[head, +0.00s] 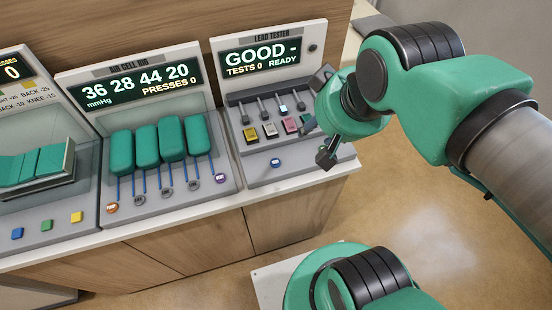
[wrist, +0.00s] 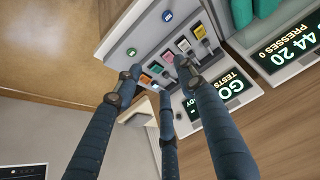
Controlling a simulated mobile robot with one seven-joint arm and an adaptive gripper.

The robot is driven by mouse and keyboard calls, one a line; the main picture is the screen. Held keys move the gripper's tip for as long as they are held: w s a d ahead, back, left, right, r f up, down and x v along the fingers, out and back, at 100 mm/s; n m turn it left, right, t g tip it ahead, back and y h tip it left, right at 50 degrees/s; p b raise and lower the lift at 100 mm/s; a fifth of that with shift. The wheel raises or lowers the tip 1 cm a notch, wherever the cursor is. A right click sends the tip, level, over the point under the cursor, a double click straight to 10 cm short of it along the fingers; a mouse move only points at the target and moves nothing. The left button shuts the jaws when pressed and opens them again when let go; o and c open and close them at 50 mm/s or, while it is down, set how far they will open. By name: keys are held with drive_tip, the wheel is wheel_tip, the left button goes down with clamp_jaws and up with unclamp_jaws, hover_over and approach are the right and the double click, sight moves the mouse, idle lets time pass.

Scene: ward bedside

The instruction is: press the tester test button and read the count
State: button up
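The lead tester (head: 240,95) stands at the right end of the counter. Its display (head: 261,58) reads "GOOD -", "TESTS 0", "READY". My gripper (head: 320,120) is over the tester's right side, fingers spread and empty, and hides part of the panel. In the wrist view my gripper (wrist: 160,84) has its fingers apart, with the tester beyond them.
Colored lead blocks, including a yellow one (head: 250,134) and a pink one (head: 290,125), sit below slots on the tester. The air cell rig (head: 225,186) stands to its left, showing "36 28 44 20" and "PRESSES 0". Open floor (head: 420,220) lies right of the counter.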

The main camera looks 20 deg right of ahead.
idle(0.3)
clamp_jaws()
idle(1.2)
